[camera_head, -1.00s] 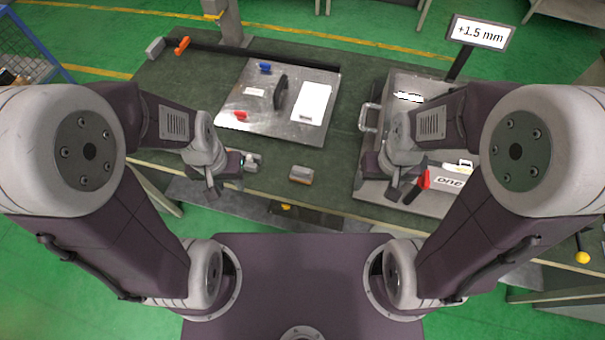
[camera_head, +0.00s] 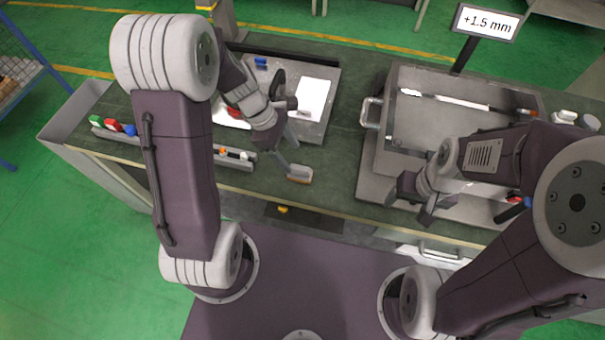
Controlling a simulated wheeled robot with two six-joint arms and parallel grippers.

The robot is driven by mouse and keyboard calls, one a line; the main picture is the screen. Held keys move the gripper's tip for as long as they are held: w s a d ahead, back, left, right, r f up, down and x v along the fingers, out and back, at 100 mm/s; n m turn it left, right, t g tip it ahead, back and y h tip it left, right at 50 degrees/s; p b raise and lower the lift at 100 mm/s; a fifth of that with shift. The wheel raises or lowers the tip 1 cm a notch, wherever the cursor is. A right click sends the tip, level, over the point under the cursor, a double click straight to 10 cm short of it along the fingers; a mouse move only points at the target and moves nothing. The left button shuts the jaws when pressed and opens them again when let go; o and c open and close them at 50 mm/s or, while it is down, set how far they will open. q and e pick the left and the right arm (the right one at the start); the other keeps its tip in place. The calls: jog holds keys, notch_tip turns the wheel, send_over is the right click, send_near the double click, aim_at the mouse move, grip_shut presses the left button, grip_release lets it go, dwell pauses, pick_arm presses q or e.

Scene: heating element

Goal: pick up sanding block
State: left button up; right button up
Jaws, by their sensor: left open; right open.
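The sanding block (camera_head: 300,174), a small block with a grey top and a brown lower edge, lies on the green bench top near its front edge. My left gripper (camera_head: 288,152) is open just behind and above the block, its fingers pointing down towards it. I cannot tell whether a fingertip touches it. The block is mostly visible and not between the fingers as far as I can see. My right gripper (camera_head: 420,208) is open and empty over the front of the metal tray at the right.
A metal plate (camera_head: 316,128) with a white sheet lies behind my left gripper. A rack (camera_head: 165,142) with coloured items runs along the left. A metal box (camera_head: 383,150) with a handle stands right. A sign (camera_head: 487,25) reads "+1.5 mm". The bench right of the block is clear.

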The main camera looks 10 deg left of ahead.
aim_at(298, 168)
pick_arm(q)
jog(key=x, duration=0.3)
jog(key=shift+w+d+r, duration=0.1)
jog(key=shift+w+d+f, duration=0.15)
jog(key=shift+w+f, duration=0.05)
jog(key=x, duration=0.2)
jog(key=s+b+x, duration=0.1)
jog(key=x, duration=0.1)
jog(key=shift+f, duration=0.35)
jog(key=shift+w+f, duration=0.2)
jog(key=shift+f, duration=0.05)
jog(key=shift+s, duration=0.1)
jog(key=c, duration=0.8)
grip_shut()
pick_arm(e)
jog(key=shift+w+d+f, duration=0.1)
jog(key=shift+w+f, duration=0.05)
jog(key=shift+f, duration=0.3)
jog(key=shift+w+d+f, duration=0.1)
jog(key=shift+f, duration=0.35)
pick_arm(q)
jog(key=shift+r, duration=0.1)
